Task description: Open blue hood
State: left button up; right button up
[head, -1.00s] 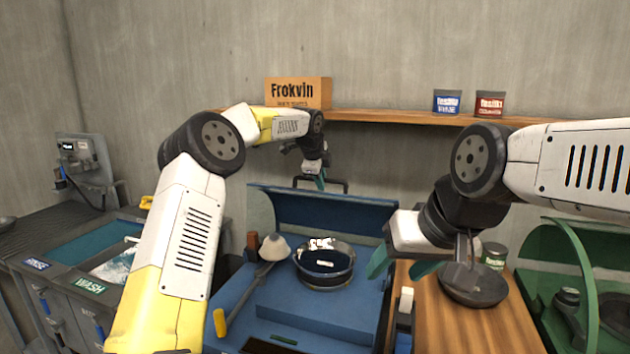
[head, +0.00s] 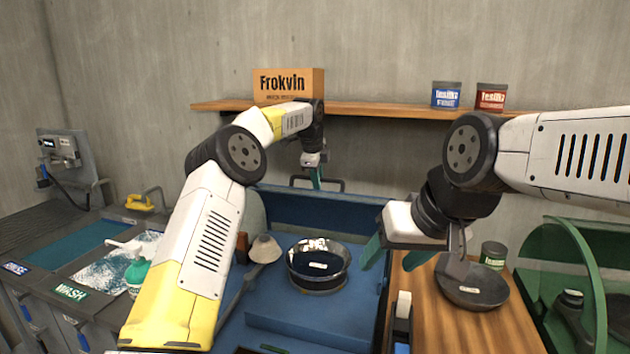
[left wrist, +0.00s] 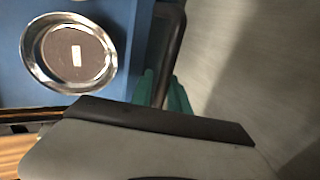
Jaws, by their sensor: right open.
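The blue hood (head: 325,214) stands raised, tilted back behind the blue work station in the head view. Its dark handle (head: 337,182) is at the top rear edge, below the shelf. My left gripper (head: 317,182) is at this handle. In the left wrist view, the dark handle bar (left wrist: 170,55) runs between its green fingers (left wrist: 163,95); whether they press on it is unclear. A shiny dark bowl (head: 319,282) with a white label stands inside the station. My right gripper (head: 396,256) is open, above the station's right edge, with nothing between its fingers.
A dark pan-like bowl (head: 470,290) and a tin (head: 493,255) sit on the wooden counter at right, beside a green hood (head: 575,262). A wooden shelf (head: 375,112) carries a box and two tins. Wash basins (head: 75,245) are at left. A mushroom-shaped tool (head: 265,249) lies by the bowl.

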pick_arm(q)
jog(key=shift+o, duration=0.7)
jog(key=shift+f, duration=0.1)
jog(key=shift+s, duration=0.1)
jog(key=v, duration=0.8)
jog(key=shift+w, duration=0.2)
